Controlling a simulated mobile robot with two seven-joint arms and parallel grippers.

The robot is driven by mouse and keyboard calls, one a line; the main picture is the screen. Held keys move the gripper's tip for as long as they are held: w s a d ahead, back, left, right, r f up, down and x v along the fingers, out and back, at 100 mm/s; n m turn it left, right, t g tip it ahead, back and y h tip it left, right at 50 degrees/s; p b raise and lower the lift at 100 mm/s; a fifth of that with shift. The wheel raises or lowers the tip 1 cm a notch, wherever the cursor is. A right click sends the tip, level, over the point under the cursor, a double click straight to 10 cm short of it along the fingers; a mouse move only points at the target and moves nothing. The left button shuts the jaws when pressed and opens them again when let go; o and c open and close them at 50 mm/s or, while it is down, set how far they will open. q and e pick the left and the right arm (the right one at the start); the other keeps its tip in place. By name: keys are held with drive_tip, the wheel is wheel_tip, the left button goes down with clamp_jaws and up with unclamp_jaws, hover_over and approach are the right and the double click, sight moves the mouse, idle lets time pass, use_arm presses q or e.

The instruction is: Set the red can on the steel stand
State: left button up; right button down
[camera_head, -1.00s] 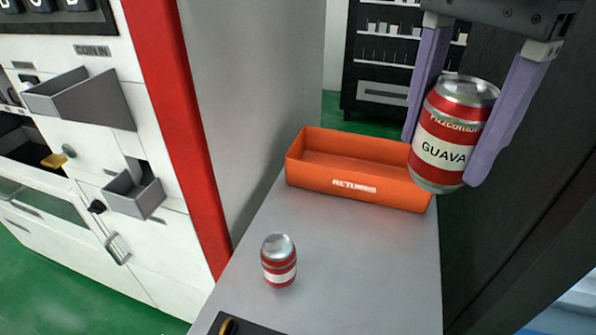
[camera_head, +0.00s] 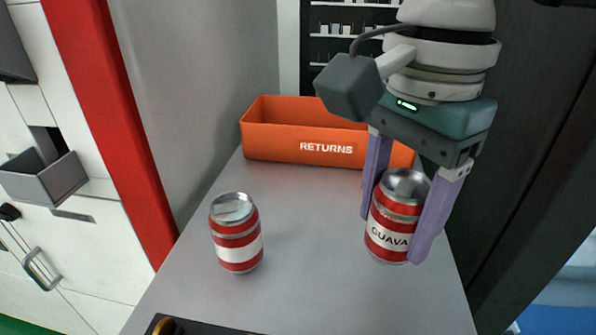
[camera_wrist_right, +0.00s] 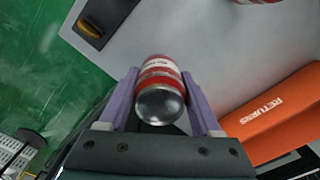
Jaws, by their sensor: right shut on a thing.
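A red can with a white GUAVA band (camera_head: 391,236) is upright between the two purple fingers of my right gripper (camera_head: 404,235), which is shut on it. The can is low over the right side of the grey, steel-like stand top (camera_head: 310,255); I cannot tell whether its base touches. The right wrist view shows the can (camera_wrist_right: 160,95) from its silver top, held by both fingers (camera_wrist_right: 160,110). A second red and white can (camera_head: 236,235) stands upright on the left of the same top. My left gripper is not in view.
An orange RETURNS bin (camera_head: 300,150) stands at the back of the top. A dark plate with a yellow-brown knob (camera_head: 168,325) is at the front left. A white machine with a red edge (camera_head: 120,140) is at the left, a dark panel (camera_head: 535,130) at the right. The middle is clear.

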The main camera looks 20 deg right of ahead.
sight(387, 250)
wheel_tip(387, 250, down, 4)
drive_tip(key=b, duration=0.2)
drive_tip(key=shift+s+f+b, duration=0.1)
drive_tip(key=shift+f+b, duration=0.15)
drive_tip(key=shift+b, duration=0.15)
drive_tip(key=shift+f, duration=0.2)
drive_tip(key=shift+c, duration=0.4)
unclamp_jaws()
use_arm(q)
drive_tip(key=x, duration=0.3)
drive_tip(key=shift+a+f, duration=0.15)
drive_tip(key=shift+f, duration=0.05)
